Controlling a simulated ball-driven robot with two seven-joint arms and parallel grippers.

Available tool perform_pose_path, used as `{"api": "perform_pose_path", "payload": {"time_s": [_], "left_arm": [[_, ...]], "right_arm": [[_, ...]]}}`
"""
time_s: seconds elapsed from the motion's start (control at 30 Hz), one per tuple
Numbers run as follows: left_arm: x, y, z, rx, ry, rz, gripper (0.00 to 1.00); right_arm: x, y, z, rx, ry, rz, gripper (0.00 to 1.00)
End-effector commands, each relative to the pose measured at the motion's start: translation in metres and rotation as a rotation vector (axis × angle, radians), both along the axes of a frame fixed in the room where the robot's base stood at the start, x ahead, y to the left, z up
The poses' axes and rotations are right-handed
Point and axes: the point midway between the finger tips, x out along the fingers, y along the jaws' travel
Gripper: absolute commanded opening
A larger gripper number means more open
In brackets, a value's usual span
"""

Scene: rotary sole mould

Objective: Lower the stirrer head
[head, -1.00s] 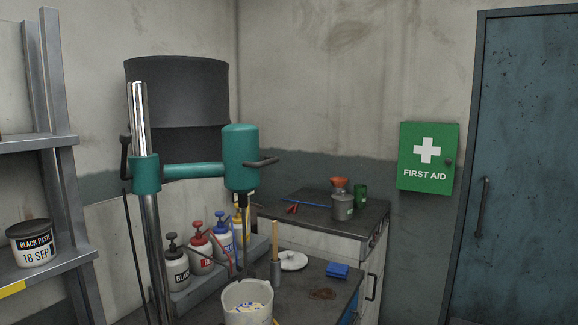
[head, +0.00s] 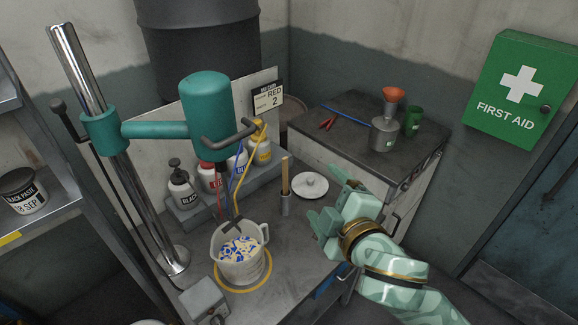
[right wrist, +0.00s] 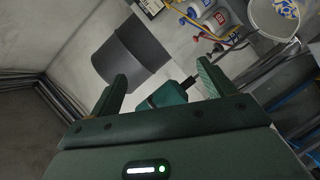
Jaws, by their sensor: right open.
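The teal stirrer head (head: 207,115) sits on a teal arm (head: 155,130) clamped to a shiny upright post (head: 95,110). A dark bar handle (head: 232,137) sticks out from the head. Its thin shaft ends just over a pale beaker (head: 241,262) holding blue, white and yellow bits; whether the tip touches the bits I cannot tell. My right gripper (head: 328,203) is open and empty, to the right of the head and apart from it. In the right wrist view, the head (right wrist: 168,95) shows between and beyond the open fingers (right wrist: 160,88). My left gripper is not in view.
Pump bottles (head: 181,190) stand on a ledge behind the beaker. A wooden stick stands in a metal holder (head: 286,203) beside a white lid (head: 310,186). A shelf (head: 50,225) stands at left.

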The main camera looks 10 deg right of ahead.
Motion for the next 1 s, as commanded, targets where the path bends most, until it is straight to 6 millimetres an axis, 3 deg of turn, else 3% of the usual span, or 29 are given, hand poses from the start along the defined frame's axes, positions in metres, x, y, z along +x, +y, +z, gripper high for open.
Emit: {"api": "perform_pose_path", "payload": {"time_s": [0.03, 0.1, 0.2, 0.3, 0.57, 0.87, 1.0], "left_arm": [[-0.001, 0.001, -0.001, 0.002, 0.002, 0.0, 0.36], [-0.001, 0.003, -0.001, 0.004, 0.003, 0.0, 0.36], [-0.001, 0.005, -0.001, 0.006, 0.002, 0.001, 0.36], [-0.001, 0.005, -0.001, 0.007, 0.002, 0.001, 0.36], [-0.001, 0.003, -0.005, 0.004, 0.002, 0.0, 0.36], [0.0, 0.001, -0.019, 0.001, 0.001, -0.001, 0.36], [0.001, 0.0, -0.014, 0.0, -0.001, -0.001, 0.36]], "right_arm": [[0.01, 0.024, 0.025, -0.055, -0.102, 0.106, 0.82], [0.014, 0.051, 0.048, -0.124, -0.207, 0.233, 0.82], [0.015, 0.074, 0.066, -0.217, -0.309, 0.36, 0.82], [0.015, 0.085, 0.075, -0.28, -0.367, 0.433, 0.82], [0.023, 0.097, 0.077, -0.318, -0.399, 0.476, 0.82], [0.056, 0.121, 0.077, -0.318, -0.399, 0.473, 0.82], [0.072, 0.132, 0.079, -0.315, -0.397, 0.473, 0.82]]}}
